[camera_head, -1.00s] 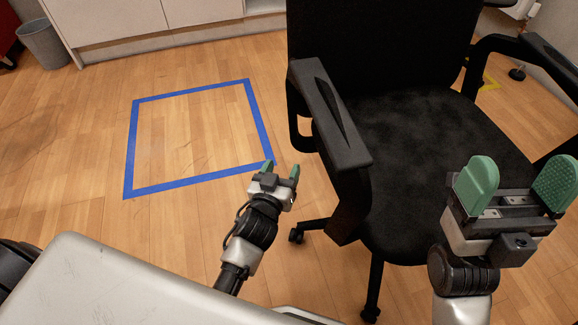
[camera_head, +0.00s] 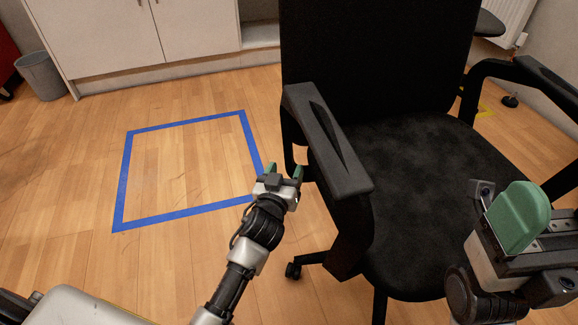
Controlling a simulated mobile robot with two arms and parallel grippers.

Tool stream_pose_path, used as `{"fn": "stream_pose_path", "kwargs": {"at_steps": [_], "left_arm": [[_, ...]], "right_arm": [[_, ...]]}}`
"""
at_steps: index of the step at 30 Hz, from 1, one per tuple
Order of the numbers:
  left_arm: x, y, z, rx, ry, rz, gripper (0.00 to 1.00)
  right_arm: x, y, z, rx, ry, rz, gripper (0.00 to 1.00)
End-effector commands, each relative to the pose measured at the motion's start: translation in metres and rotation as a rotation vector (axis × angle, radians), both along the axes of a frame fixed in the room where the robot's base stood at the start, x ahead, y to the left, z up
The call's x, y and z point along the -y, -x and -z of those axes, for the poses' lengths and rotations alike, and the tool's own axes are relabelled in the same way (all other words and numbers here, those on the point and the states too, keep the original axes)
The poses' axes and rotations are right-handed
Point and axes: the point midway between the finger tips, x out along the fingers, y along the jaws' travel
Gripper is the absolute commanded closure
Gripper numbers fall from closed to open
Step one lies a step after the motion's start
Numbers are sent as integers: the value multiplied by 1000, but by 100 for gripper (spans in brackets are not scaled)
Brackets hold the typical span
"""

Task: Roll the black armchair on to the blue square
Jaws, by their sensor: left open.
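The black armchair (camera_head: 425,165) stands on the wooden floor in the middle and right of the head view, with one caster showing at its lower left. The blue square (camera_head: 190,213) is a tape outline on the floor to the chair's left; its inside is empty. My left gripper (camera_head: 284,171) is open, with green fingertips pointing away from me, just left of the chair's left armrest (camera_head: 325,145). I cannot tell whether it touches the chair.
White cabinets (camera_head: 150,35) line the back wall behind the square. A grey bin (camera_head: 40,75) stands at the far left. Floor around the square is clear.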

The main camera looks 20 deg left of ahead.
Motion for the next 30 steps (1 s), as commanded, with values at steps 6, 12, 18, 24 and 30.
{"fn": "stream_pose_path", "kwargs": {"at_steps": [6, 12, 18, 24, 30], "left_arm": [[0, -31, 2, 1, -1, 1, 41], [-1, -41, 1, -1, 0, -1, 41], [-1, -42, 0, -1, 1, -1, 41], [-1, -42, 0, -1, 0, -1, 61], [-1, -42, 0, -1, 0, -1, 92]], "right_arm": [[-1, 1, -3, 37, 2, 1, 18], [-1, 1, -7, 47, 3, 3, 18], [-1, 1, -7, 48, 4, 3, 18], [-1, 1, -8, 49, 4, 3, 18], [-1, 1, -8, 49, 4, 3, 18]]}}
